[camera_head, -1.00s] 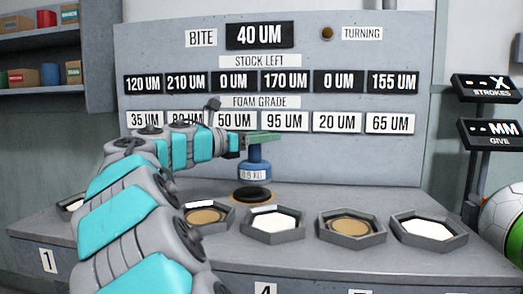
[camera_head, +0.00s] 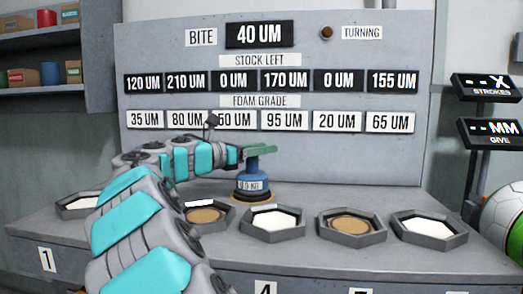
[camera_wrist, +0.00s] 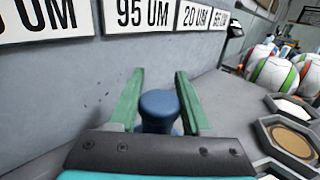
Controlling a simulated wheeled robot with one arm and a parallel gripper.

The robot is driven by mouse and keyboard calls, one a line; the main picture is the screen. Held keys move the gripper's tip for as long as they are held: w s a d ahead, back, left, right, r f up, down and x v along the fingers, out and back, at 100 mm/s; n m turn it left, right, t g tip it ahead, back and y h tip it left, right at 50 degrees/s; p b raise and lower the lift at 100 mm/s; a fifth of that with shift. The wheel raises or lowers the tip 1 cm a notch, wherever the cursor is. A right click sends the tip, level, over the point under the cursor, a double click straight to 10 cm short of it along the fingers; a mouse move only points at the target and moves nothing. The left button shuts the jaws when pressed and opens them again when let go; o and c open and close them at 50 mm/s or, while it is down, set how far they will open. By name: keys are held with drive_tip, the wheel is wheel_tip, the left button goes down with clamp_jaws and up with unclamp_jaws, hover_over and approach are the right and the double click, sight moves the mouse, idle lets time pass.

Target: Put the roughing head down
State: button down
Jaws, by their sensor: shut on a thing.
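The roughing head is a blue, round piece (camera_head: 253,167) with a weight label on its front. It stands upright at the round pad (camera_head: 242,198) on the bench, whose dark middle it now covers. Only the pad's tan rim shows beneath it. My gripper (camera_head: 262,150) has green fingers and is shut on the head's upper part. In the wrist view the blue knob (camera_wrist: 158,102) sits between my two fingers (camera_wrist: 158,76). The head's underside is hidden, so I cannot tell whether it fully touches the pad.
Hexagonal trays stand along the bench front, some with white discs (camera_head: 272,219) and some with tan discs (camera_head: 350,225). The grey panel (camera_head: 330,155) with number plates rises behind.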

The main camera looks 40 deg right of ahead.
drive_tip(key=shift+r, duration=0.1)
drive_tip(key=shift+c, duration=1.8)
unclamp_jaws()
drive_tip(key=shift+f, duration=0.2)
drive_tip(key=shift+r, duration=0.1)
drive_tip(key=w+a, duration=0.1)
drive_tip(key=a, duration=1.1)
